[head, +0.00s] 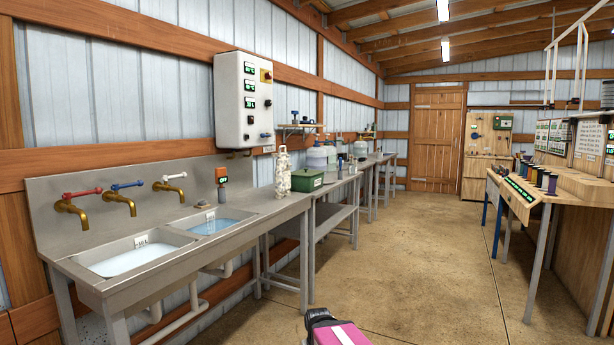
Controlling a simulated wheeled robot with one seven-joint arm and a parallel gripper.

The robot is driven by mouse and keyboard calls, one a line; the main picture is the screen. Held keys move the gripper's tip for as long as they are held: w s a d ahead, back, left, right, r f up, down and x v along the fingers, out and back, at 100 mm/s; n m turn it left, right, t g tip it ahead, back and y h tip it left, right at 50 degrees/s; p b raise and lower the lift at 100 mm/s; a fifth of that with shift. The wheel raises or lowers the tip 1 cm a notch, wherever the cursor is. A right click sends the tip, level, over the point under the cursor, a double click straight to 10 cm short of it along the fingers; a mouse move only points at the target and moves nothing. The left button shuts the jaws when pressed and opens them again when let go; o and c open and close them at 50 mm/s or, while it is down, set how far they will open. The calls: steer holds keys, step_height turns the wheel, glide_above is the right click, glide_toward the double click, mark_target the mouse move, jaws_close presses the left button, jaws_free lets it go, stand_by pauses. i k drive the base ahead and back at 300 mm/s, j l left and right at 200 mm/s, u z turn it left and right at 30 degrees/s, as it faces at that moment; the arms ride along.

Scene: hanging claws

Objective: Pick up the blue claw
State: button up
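I cannot make out a blue claw anywhere in the head view. A black and pink end of my arm shows at the bottom edge, right of the sinks, over the floor. The black part at its tip seems to be my gripper (320,317). Its fingers cannot be made out, so I cannot tell whether it is open or shut. No object shows clearly in it.
A steel sink bench (262,212) runs along the left wall, with a green box (307,181) and a patterned bottle (282,172). A wooden workbench (580,190) with several spools stands at the right. The concrete floor (420,250) between is clear up to a wooden door (437,140).

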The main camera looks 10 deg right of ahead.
mark_target(282, 173)
steer(key=i+l, duration=1.05)
steer(key=i, duration=0.1)
